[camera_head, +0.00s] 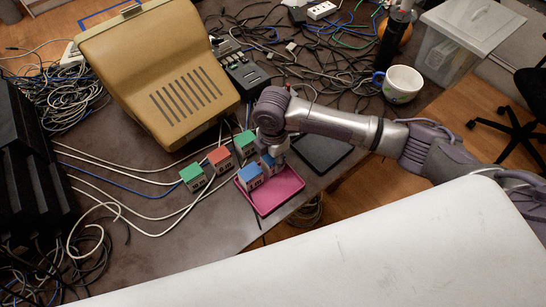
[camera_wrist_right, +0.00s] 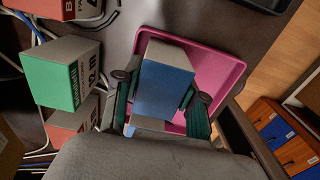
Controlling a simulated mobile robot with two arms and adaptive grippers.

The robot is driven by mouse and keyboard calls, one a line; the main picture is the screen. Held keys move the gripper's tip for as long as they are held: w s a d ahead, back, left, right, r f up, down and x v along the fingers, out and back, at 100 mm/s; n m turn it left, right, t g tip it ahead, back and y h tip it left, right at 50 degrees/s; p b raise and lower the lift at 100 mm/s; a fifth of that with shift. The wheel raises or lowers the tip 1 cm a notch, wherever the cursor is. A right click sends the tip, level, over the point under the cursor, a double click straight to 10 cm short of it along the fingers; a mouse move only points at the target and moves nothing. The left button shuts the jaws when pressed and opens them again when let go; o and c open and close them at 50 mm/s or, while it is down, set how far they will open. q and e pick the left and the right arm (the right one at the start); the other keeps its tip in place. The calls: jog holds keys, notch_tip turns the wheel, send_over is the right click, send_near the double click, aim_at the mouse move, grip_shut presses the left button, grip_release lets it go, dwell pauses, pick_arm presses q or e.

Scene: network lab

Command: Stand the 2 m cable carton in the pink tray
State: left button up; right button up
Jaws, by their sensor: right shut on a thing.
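My right gripper (camera_head: 277,156) is shut on a blue-topped carton (camera_head: 269,163) over the pink tray (camera_head: 286,196). In the right wrist view this carton (camera_wrist_right: 166,80) sits upright between the two fingers (camera_wrist_right: 160,94), with the pink tray (camera_wrist_right: 215,70) behind it. Its label faces away, so I cannot read a length, nor tell whether its base touches the tray. My left gripper is out of view.
Green cartons (camera_head: 193,177) (camera_head: 245,145) and a red one (camera_head: 220,159) stand left of and behind the tray. Cables cover the left desk. A dark flat pad (camera_head: 324,152) lies right of the tray. A beige device (camera_head: 160,70) stands behind; the desk edge is near the tray's front.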

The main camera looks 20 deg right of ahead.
jog(key=o, duration=1.2)
notch_tip(320, 180, up, 12)
jog(key=shift+r+b, duration=0.1)
jog(key=shift+b, duration=0.25)
